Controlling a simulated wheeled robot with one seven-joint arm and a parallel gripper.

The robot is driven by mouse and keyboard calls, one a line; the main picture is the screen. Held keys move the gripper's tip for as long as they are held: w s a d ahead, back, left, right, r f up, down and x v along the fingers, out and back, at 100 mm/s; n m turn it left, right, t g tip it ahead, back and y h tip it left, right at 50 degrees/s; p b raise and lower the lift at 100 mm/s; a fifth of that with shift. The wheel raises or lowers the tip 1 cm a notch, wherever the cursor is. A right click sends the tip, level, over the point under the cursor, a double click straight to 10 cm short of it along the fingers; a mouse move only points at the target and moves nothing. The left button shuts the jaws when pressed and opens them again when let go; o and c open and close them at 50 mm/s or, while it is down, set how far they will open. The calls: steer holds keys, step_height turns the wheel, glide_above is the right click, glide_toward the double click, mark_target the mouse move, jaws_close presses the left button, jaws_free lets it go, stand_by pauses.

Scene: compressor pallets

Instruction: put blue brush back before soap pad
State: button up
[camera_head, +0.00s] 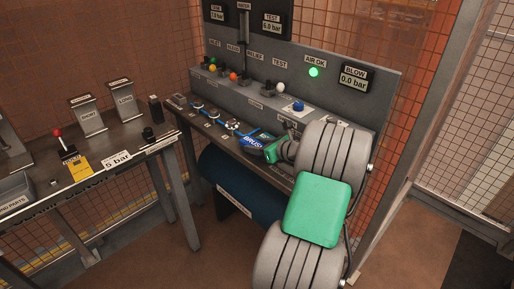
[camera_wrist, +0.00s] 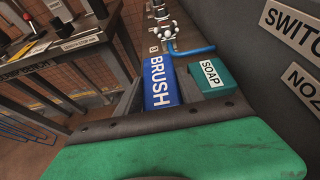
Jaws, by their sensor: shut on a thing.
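The blue brush (camera_head: 252,142), lettered BRUSH, lies along the narrow shelf in front of the panel in the head view. In the wrist view the brush (camera_wrist: 158,82) runs away from my gripper, just left of centre. The teal soap pad (camera_wrist: 210,76), labelled SOAP, is right beside the brush on its right. I cannot tell whether the brush touches the shelf.
A blue hose and metal fittings (camera_wrist: 172,28) lie beyond the brush on the shelf. The panel with knobs and gauges rises behind the shelf. A side bench (camera_head: 110,150) with a yellow block and signs stands left. A dark blue tank (camera_head: 235,185) is below.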

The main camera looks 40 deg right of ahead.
steer(key=shift+f, duration=0.25)
